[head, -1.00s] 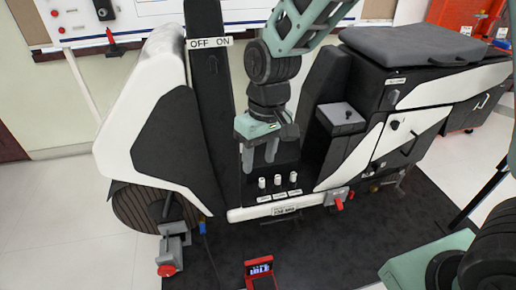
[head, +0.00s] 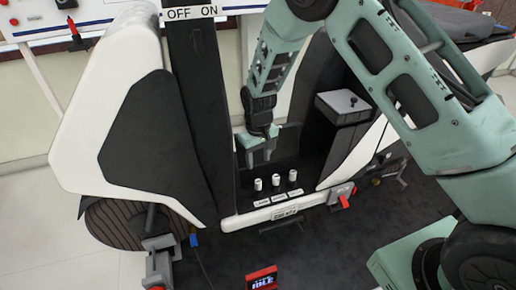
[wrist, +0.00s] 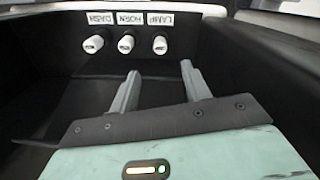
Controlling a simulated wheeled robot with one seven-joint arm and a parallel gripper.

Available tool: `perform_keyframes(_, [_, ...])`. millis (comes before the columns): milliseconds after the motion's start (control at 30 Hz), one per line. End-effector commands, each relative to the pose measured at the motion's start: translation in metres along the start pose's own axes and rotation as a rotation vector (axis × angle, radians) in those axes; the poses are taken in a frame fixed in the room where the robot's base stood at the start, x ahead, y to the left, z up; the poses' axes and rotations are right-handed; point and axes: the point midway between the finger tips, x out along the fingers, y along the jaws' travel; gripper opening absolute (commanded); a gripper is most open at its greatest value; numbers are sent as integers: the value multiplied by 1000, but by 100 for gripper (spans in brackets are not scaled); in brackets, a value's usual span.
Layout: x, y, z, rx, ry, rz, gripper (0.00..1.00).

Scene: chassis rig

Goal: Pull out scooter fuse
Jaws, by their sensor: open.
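Three white fuses stand upright in a row on the scooter's dark floor, behind small white labels. In the wrist view their labels read upside down: DASH fuse (wrist: 93,44), HORN fuse (wrist: 126,44) and LAMP fuse (wrist: 160,44). They also show in the head view as a left fuse (head: 258,184), a middle fuse (head: 275,181) and a right fuse (head: 292,176). My gripper (head: 258,160) is open and empty, behind and above the row, apart from the fuses. In the wrist view my gripper (wrist: 158,78) has its two fingers spread, pointing toward the row.
The scooter's white front shield (head: 75,125) and dark column with an OFF ON label (head: 191,13) stand left of my gripper. A red-framed display (head: 262,279) is on the dark mat in front.

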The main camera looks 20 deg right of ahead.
Motion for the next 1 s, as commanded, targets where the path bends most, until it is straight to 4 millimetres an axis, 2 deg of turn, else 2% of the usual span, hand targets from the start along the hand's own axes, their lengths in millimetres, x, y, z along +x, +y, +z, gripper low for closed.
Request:
perform_keyframes(100, [26,0,1,0,-3,0,47])
perform_keyframes(533, [101,0,1,0,-2,0,47])
perform_keyframes(733, [117,0,0,0,0,0,47])
perform_keyframes(1000, [120,0,0,0,1,0,47])
